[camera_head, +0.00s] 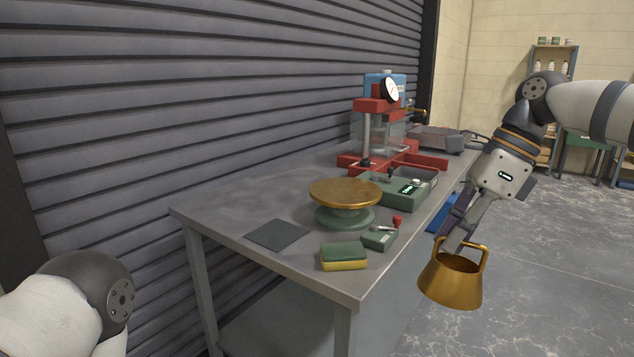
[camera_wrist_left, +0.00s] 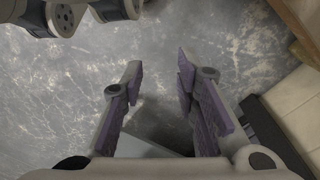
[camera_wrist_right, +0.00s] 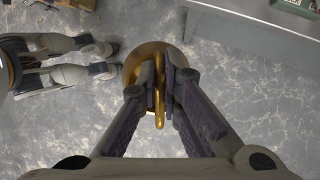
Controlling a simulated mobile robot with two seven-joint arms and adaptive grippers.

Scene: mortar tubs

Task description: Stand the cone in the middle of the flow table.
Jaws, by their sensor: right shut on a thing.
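The flow table (camera_head: 345,190) is a round brass disc on a green base, standing on the workbench to the left of the cone. Its top is bare. My left gripper (camera_wrist_left: 158,85) is open and empty over the floor; the head view does not show it.
The grey workbench (camera_head: 225,205) also carries a dark square mat (camera_head: 277,235), a green and yellow sponge (camera_head: 343,257), a small green box with a red knob (camera_head: 380,238), a green control box (camera_head: 405,193) and a red press (camera_head: 372,140). Open floor lies right of the bench.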

